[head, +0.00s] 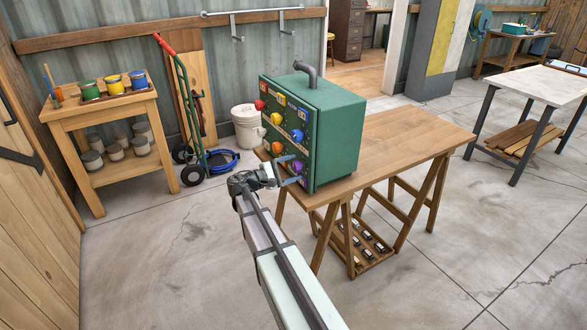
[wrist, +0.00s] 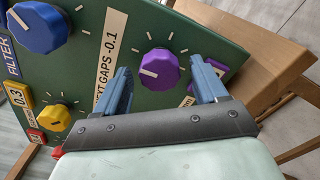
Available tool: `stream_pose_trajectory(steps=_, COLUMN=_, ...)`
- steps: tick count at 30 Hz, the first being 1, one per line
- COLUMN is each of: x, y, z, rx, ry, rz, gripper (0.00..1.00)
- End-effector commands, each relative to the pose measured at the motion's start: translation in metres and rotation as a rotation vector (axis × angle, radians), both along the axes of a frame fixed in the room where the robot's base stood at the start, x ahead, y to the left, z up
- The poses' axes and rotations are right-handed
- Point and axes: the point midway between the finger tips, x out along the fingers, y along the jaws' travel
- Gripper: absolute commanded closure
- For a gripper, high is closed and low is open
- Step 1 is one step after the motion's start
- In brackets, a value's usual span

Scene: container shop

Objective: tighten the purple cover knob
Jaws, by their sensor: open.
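The purple knob (wrist: 160,69) sits on the green front panel of a box (head: 337,133) and has a white pointer line. It also shows in the head view, at the panel's lower right (head: 298,166). My gripper (wrist: 165,82) is open, with one blue finger on each side of the purple knob in the wrist view. The fingers look apart from the knob, with a gap on both sides. How deep the fingertips reach along the knob cannot be told. In the head view my gripper (head: 290,173) is at the panel's lower right corner.
A blue knob (wrist: 38,27) and a yellow knob (wrist: 54,118) are on the same panel, left of my gripper in the wrist view. The box stands on a wooden trestle table (head: 405,140), bare to its right. A white bucket (head: 247,127) and a hand truck (head: 187,110) stand behind.

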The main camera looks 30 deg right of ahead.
Motion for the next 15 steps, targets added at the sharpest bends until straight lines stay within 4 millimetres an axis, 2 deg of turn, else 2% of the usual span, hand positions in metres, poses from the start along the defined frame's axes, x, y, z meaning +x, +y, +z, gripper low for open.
stream_pose_trajectory(steps=4, x=0.0001, y=-0.0089, z=0.0001, rx=0.000, ry=0.000, rz=0.000, gripper=0.29)
stream_pose_trajectory(steps=14, x=0.0001, y=-0.0108, z=0.0001, rx=0.000, ry=0.000, rz=0.001, gripper=0.29)
stream_pose_trajectory(steps=15, x=0.0001, y=-0.0107, z=0.0001, rx=0.000, ry=0.000, rz=0.001, gripper=0.31)
